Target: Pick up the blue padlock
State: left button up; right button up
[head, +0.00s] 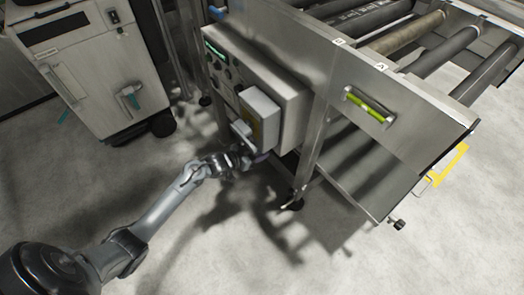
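My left gripper (254,156) is just below a small box with a yellow panel (257,124) on the machine's control cabinet. It is small and dark here, and I cannot tell whether its fingers are open or shut, or whether it touches anything. A pale blue-grey piece (241,129) shows just above the gripper at the box's left side; I cannot tell whether it is the padlock. A small blue item (217,13) is at the machine's upper left corner, also too small to identify. I cannot make out a clear blue padlock. My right gripper is out of view.
The steel control cabinet (295,105) and a machine leg (309,160) stand close to the gripper. A roller conveyor (415,35) is at the upper right, with a green-yellow handle (369,104) on its side. A pale cabinet (85,70) stands upper left. Open floor lies below.

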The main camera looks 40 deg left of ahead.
pick_arm(q)
jog(key=c, duration=0.5)
jog(key=shift+r, duration=0.1)
jog(key=shift+r+p, duration=0.7)
jog(key=shift+p, duration=0.05)
jog(key=shift+s, duration=0.25)
jog(key=s+a+p, duration=0.4)
jog(key=s+p, duration=0.3)
jog(key=s, duration=1)
jog(key=shift+a, duration=0.15)
